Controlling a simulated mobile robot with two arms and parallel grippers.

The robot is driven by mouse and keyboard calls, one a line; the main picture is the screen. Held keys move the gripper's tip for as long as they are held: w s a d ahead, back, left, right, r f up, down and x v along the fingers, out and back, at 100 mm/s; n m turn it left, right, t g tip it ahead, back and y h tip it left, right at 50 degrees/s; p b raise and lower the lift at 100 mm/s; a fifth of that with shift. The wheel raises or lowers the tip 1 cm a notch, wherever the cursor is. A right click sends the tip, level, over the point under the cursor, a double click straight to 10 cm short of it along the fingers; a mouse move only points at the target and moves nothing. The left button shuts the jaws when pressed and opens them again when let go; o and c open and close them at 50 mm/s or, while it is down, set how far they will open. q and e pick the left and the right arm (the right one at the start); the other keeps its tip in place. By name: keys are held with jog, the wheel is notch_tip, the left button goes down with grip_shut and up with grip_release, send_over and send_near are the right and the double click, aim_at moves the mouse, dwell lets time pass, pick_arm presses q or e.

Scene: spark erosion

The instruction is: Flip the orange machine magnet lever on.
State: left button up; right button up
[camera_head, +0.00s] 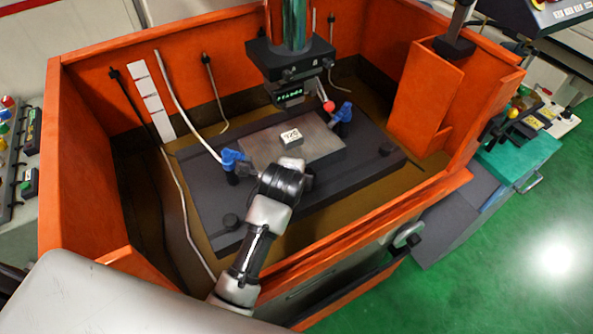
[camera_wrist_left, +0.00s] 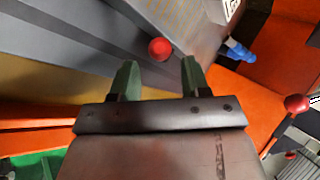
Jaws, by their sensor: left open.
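The orange machine (camera_head: 115,225) is an open-topped tank with a dark bed and a grey plate (camera_head: 262,150) inside. My left gripper (camera_head: 297,178) is over the near edge of that plate, its fingers mostly hidden in the head view. In the left wrist view my left gripper (camera_wrist_left: 158,72) is open, with two greenish fingers apart. A red ball knob (camera_wrist_left: 160,48), which looks like the lever's end, shows between and just beyond the fingertips, beside the plate's edge. I cannot tell whether the fingers touch it. The lever's shaft is not clearly seen. My right gripper is in neither view.
A small numbered block (camera_head: 291,137) lies on the plate. Blue nozzles (camera_head: 233,158) (camera_head: 343,112) stand at its sides. The machine head (camera_head: 290,62) hangs above, with another red knob (camera_head: 328,106) beside it. The orange front wall (camera_head: 365,215) runs close beside my arm.

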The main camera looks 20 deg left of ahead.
pick_arm(q)
jog(key=x, duration=0.3)
jog(key=shift+w+f+p, duration=0.2)
jog(key=shift+w+p, duration=0.1)
jog(key=shift+w, duration=0.05)
jog(key=shift+w+f, duration=0.1)
jog(key=shift+f, duration=0.15)
jog(key=shift+w+a, duration=0.1)
jog(key=c, duration=0.7)
grip_shut()
jog(key=shift+f, duration=0.15)
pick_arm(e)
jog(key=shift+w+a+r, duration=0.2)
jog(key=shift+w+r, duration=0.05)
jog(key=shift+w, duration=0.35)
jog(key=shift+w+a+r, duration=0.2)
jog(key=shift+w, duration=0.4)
